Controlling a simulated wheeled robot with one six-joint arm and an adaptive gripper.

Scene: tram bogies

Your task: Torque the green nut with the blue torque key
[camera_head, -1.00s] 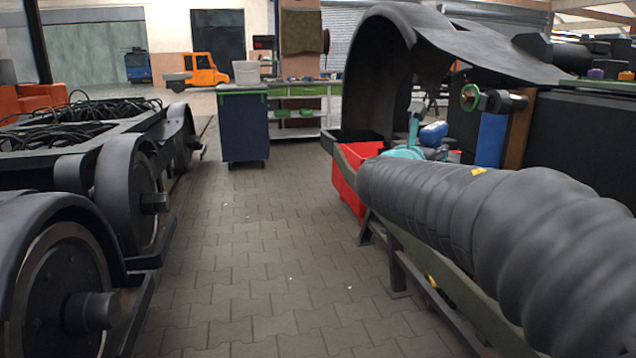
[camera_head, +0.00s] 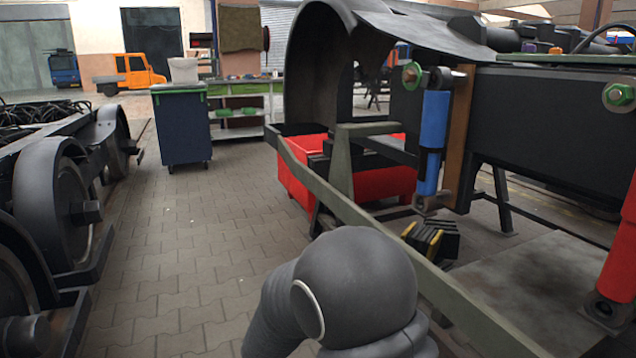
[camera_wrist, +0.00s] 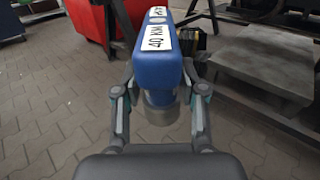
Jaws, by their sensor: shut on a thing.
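The blue torque key (camera_wrist: 158,72), with white "40" labels on its top, is in my gripper (camera_wrist: 160,98) in the wrist view. The fingers close on it from both sides, and a grey round part shows beneath it. In the head view the key and gripper are out of sight. Two green nuts show in the head view. One green nut (camera_head: 411,75) is at the top of a blue damper. Another green nut (camera_head: 619,95) is on the dark bogie frame at the right edge. The wrist view shows no green nut.
A red bin (camera_head: 378,183) stands behind the green-grey rail (camera_head: 335,207) of the right bogie. The blue damper (camera_head: 433,140) hangs beside a brown post. A blue bin cart (camera_head: 181,125) stands farther back. The paved aisle between the bogies is clear.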

